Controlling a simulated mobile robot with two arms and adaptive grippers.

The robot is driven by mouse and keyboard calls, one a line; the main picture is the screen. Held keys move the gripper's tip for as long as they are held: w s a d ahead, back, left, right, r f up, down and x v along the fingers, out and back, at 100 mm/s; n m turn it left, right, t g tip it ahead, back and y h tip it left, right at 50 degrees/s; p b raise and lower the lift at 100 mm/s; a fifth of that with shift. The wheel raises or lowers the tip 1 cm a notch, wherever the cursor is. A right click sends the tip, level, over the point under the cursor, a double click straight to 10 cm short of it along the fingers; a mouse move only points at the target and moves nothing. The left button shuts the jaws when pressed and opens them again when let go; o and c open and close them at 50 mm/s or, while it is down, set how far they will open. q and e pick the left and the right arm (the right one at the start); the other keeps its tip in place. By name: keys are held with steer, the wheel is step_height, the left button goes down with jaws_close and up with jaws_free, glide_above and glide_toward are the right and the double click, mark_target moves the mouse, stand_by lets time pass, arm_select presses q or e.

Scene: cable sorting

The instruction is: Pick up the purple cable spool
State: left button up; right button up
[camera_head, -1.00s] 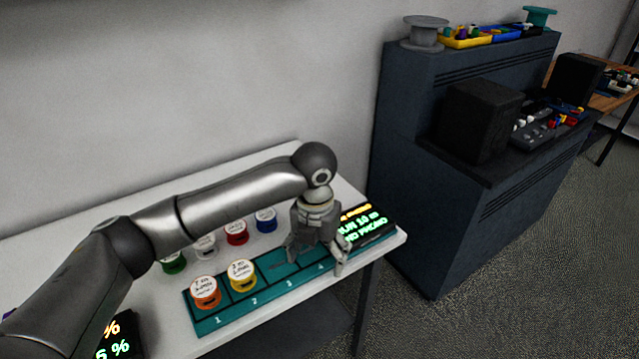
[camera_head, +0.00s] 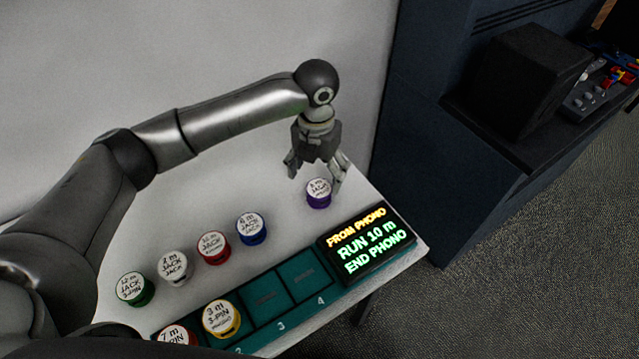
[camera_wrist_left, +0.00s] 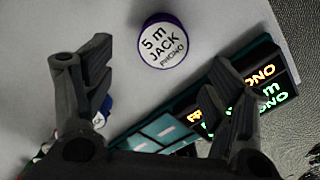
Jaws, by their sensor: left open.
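The purple cable spool (camera_head: 318,193) stands upright at the right end of the row on the white table. Its white top label reads "5 m JACK PHONO" in the left wrist view (camera_wrist_left: 163,41). My left gripper (camera_head: 315,180) is open and empty above the purple spool, fingers pointing down. In the left wrist view the spool lies beyond the fingertips (camera_wrist_left: 160,62), between their lines, with no finger seen touching it. My right gripper is not in view.
Blue (camera_head: 251,229), red (camera_head: 213,247), white (camera_head: 174,267) and green (camera_head: 135,289) spools stand left of it. A teal numbered tray (camera_head: 262,343) holds a yellow spool (camera_head: 221,319) and another. A lit display (camera_head: 366,244) stands close by, right of the purple spool.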

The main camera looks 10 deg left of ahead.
mark_target(319, 188)
arm_select(q)
steer(key=shift+s+f, duration=0.1)
steer(key=shift+f, duration=0.9)
steer(key=f, duration=0.1)
steer(key=f+p, duration=0.1)
steer(key=f, duration=0.3)
steer(key=shift+w+d+p, duration=0.2)
steer(key=shift+w+p, duration=0.2)
steer(key=shift+f, duration=0.4)
steer(key=shift+c, duration=1.4)
steer(key=c, duration=0.9)
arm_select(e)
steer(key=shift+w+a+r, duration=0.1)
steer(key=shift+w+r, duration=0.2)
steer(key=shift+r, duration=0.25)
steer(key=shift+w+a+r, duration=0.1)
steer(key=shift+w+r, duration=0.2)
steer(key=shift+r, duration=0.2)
